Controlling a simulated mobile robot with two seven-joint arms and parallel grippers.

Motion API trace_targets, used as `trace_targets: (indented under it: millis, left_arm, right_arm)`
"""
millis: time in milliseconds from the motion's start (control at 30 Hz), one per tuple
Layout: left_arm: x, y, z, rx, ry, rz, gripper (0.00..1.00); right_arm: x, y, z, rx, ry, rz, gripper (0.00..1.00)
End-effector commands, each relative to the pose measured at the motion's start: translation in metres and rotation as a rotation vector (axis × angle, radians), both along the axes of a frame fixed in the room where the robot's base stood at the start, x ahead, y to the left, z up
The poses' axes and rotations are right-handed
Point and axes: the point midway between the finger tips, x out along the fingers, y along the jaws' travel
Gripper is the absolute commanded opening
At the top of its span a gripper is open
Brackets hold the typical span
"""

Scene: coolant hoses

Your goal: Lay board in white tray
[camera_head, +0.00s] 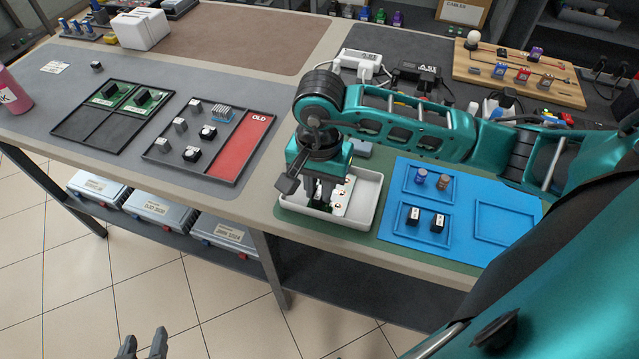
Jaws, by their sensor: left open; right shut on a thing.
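The white tray (360,213) stands on the bench below my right arm. My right gripper (321,198) points down into the tray and is shut on a board (343,195), which shows pale with small reddish spots and a green part. The fingers and wrist hide much of the board, so I cannot tell whether it touches the tray floor. My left gripper (143,345) is open and empty at the bottom edge of the picture, in front of the bench above the tiled floor.
A blue mat (393,227) with small components lies right of the tray. A black tray with a red OLD section (250,148) lies to its left. Farther left, a black divided tray (83,133) holds two green boards (110,95). A pegged wooden panel (560,93) is at back right.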

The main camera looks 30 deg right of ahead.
Motion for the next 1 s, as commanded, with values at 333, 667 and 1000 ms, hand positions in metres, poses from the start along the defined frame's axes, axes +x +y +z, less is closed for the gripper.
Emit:
trace_targets:
  millis: [333, 667, 1000]
  left_arm:
    - [0.0, 0.0, -0.003, 0.0, 0.0, 0.0, 0.46]
    - [0.002, 0.0, 0.001, -0.001, -0.003, 0.0, 0.46]
    - [0.003, 0.0, 0.004, 0.0, -0.008, 0.0, 0.46]
  right_arm:
    - [0.0, 0.0, -0.002, 0.0, 0.0, 0.0, 0.42]
    - [0.0, 0.0, 0.0, 0.0, 0.0, 0.0, 0.46]
    - [0.001, 0.0, 0.058, -0.001, -0.006, 0.001, 0.46]
